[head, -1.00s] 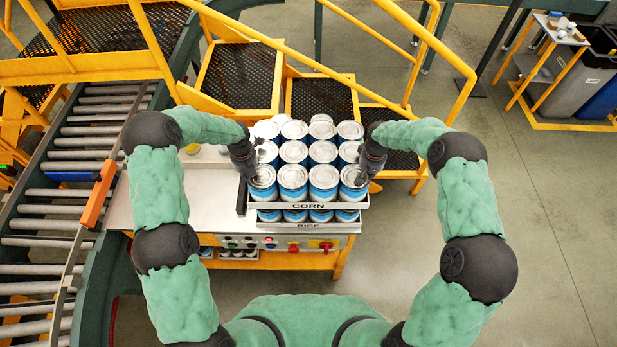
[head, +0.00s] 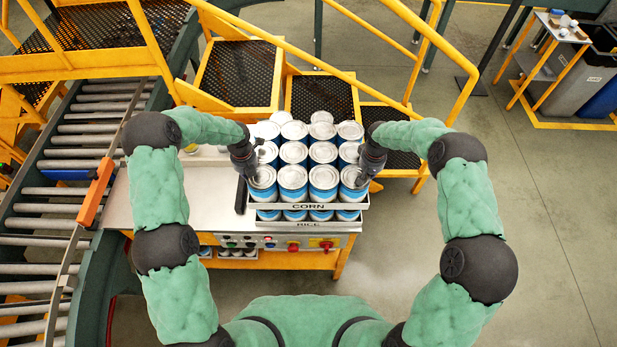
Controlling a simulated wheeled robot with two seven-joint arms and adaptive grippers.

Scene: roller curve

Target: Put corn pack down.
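The corn pack (head: 308,206) is a tray labelled CORN, filled with several blue-and-white cans with silver lids. It sits directly above a second tray labelled RICE (head: 306,224), which also holds cans, at the right end of the metal table. My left gripper (head: 250,172) is at the pack's left side and my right gripper (head: 362,174) is at its right side. Both are against or very close to the outer cans. Their fingertips are hidden between the wrists and the cans, so I cannot see how far they are closed.
The metal worktable (head: 185,190) has bare surface left of the pack. A control panel (head: 290,243) with buttons is on its front. A roller conveyor (head: 50,215) curves at the left. Yellow-railed steps (head: 240,75) stand behind. Bins (head: 580,75) are at the far right.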

